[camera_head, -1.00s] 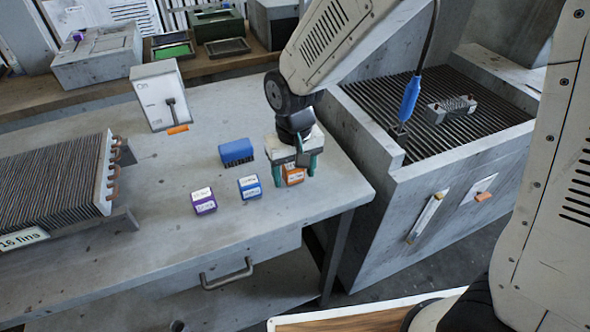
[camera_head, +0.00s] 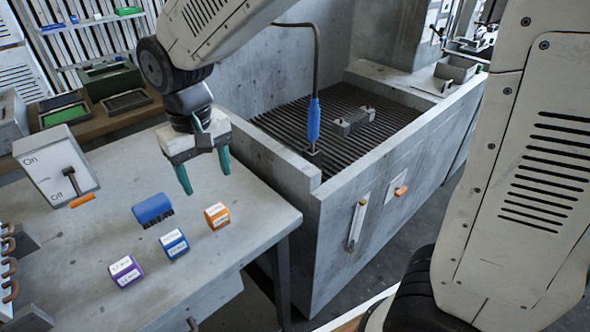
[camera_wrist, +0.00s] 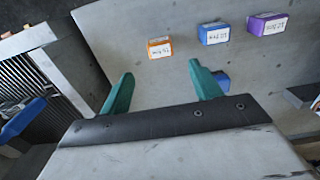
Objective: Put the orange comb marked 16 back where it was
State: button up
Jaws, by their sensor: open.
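The orange comb (camera_head: 217,215) stands on the grey bench near its right edge, with a white label too small to read for certain. It also shows in the wrist view (camera_wrist: 160,48), beyond my fingertips. My gripper (camera_head: 206,181) is open and empty, raised above the bench behind the orange comb and apart from it. Its two teal fingers show spread in the wrist view (camera_wrist: 161,72). A blue labelled comb (camera_head: 174,243) and a purple labelled comb (camera_head: 126,270) stand in a row with the orange one.
Another blue comb (camera_head: 153,209) lies with its dark teeth showing, behind the row. A switch box (camera_head: 58,170) with an orange-tipped lever stands at the left. To the right is a concrete basin (camera_head: 340,185) with a slatted top, a blue-handled tool (camera_head: 313,120) and a metal block (camera_head: 352,120).

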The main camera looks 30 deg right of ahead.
jog(key=s+d+r+m, duration=0.1)
jog(key=s+d+r, duration=0.25)
jog(key=d, duration=0.25)
jog(key=s+d+r+m, duration=0.1)
jog(key=s+d+r, duration=0.1)
jog(key=s+d, duration=0.3)
jog(key=s+d+m+t, duration=0.1)
jog(key=s+d, duration=0.9)
jog(key=s, duration=0.1)
jog(key=shift+r, duration=0.25)
jog(key=shift+w, duration=0.1)
